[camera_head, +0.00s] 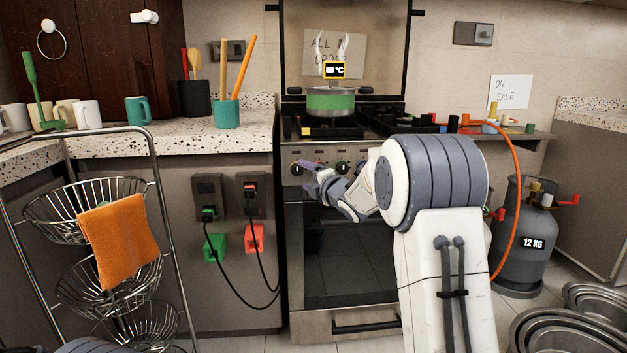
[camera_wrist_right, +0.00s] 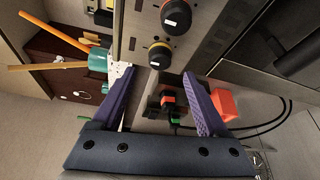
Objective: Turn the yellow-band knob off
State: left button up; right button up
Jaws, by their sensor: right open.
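The yellow-band knob (camera_wrist_right: 160,55) is dark, with a yellow ring and a white mark on its face. It sits on the metal stove front panel. In the head view it appears as the leftmost knob (camera_head: 297,169), partly beside my gripper. My right gripper (camera_head: 308,170) is at the left end of the knob row. In the wrist view the right gripper (camera_wrist_right: 160,73) is open, and the knob shows between and just beyond its purple fingertips. Nothing is held, and contact cannot be told. My left gripper is out of view.
An orange-band knob (camera_wrist_right: 176,15) is close beside it. A green-band pot (camera_head: 331,102) with a temperature tag stands on the stove. Plugged cords (camera_head: 240,270) hang left of the oven. A wire basket rack (camera_head: 95,210) is at left, a gas cylinder (camera_head: 524,235) at right.

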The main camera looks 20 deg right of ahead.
jog(key=s, duration=0.5)
jog(key=shift+d+r, duration=0.2)
